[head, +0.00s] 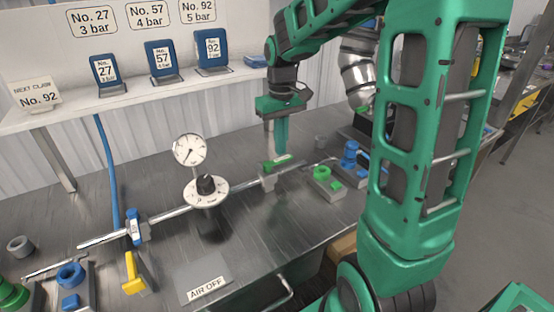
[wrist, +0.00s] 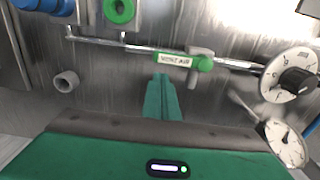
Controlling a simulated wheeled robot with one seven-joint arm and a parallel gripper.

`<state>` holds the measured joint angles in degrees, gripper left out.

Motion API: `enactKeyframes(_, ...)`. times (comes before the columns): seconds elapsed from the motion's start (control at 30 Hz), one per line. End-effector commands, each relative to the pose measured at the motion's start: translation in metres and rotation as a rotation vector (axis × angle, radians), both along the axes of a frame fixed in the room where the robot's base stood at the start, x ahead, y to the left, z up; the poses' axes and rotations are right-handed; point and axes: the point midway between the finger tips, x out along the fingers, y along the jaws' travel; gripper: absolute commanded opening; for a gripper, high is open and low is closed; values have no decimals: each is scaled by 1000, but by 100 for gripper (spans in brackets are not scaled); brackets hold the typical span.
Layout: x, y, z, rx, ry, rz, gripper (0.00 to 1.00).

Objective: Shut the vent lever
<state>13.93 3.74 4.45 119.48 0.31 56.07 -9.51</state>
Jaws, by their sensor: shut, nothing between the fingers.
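The green vent lever (head: 277,162) sits on the metal pipe to the right of the regulator. In the wrist view the lever (wrist: 186,61) carries a white label that seems to read "VENT AIR", and it lies roughly along the pipe. My gripper (head: 281,151) points down, just above the lever in the head view. In the wrist view my gripper's green fingers (wrist: 160,80) are together and empty, with their tips just below the lever's left part. I cannot tell whether they touch it.
A dial gauge (head: 190,150) and a black regulator knob (head: 206,185) stand left of the lever. A yellow lever (head: 132,272) hangs farther left, beside an "AIR OFF" plate (head: 207,288). Green and blue fittings (head: 327,184) are to the right. The bench front is mostly clear.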

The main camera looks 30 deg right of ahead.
Motion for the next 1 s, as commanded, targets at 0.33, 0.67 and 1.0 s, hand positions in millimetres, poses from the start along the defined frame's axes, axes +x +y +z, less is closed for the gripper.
enactKeyframes(0.33,-11,0,1,0,-1,0,0)
enactKeyframes(0.67,-22,0,0,0,0,1,0)
enactKeyframes(1.0,-29,1,0,0,0,1,0)
